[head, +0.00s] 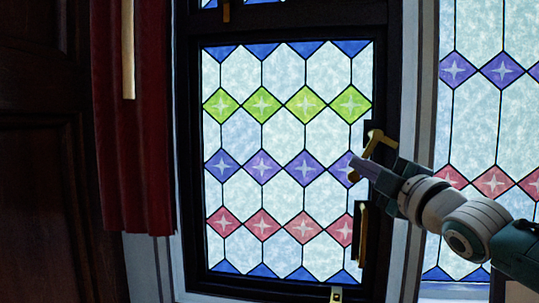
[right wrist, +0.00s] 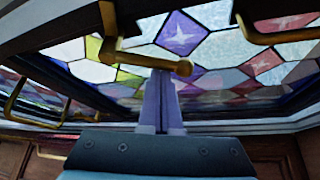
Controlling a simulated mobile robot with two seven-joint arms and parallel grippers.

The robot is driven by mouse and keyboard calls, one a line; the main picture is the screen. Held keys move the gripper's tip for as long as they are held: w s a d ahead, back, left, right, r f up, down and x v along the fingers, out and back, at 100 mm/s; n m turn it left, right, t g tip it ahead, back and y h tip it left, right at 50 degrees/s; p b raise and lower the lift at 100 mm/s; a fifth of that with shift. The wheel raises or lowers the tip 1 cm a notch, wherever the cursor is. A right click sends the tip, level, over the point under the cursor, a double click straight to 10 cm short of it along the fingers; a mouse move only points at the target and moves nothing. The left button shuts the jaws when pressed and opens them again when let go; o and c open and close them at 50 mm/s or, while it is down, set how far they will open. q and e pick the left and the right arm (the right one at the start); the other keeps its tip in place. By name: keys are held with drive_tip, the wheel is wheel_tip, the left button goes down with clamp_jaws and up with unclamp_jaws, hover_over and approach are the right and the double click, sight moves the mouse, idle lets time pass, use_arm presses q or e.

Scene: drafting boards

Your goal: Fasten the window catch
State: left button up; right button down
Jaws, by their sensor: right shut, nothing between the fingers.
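The brass window catch (head: 378,137) sits on the dark right stile of the stained-glass window (head: 284,130). Its lever slants down and left, and its rounded end shows just below my fingertips. My right gripper (head: 357,164) is shut and empty, with its lavender fingers pointing left across the lever. In the right wrist view the shut fingers (right wrist: 161,78) are close to the brass lever (right wrist: 145,60), whose knob lies just right of the tips. I cannot tell whether they touch. I cannot tell whether the window is fully closed. My left gripper is not in view.
A brass pull handle (head: 362,235) is on the same stile below the catch. A small brass fitting (head: 336,294) is at the bottom rail. A red curtain (head: 130,140) hangs at the left. Another stained-glass pane (head: 490,110) is at the right.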

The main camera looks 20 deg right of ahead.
drive_tip(key=shift+s+d+f+b, duration=0.2)
drive_tip(key=shift+s+d+b, duration=0.1)
drive_tip(key=shift+d, duration=0.15)
drive_tip(key=shift+s+d+f+b, duration=0.2)
drive_tip(key=shift+s+d+b, duration=0.05)
drive_tip(key=shift+d, duration=0.2)
drive_tip(key=shift+s+d, duration=0.1)
drive_tip(key=shift+d, duration=0.05)
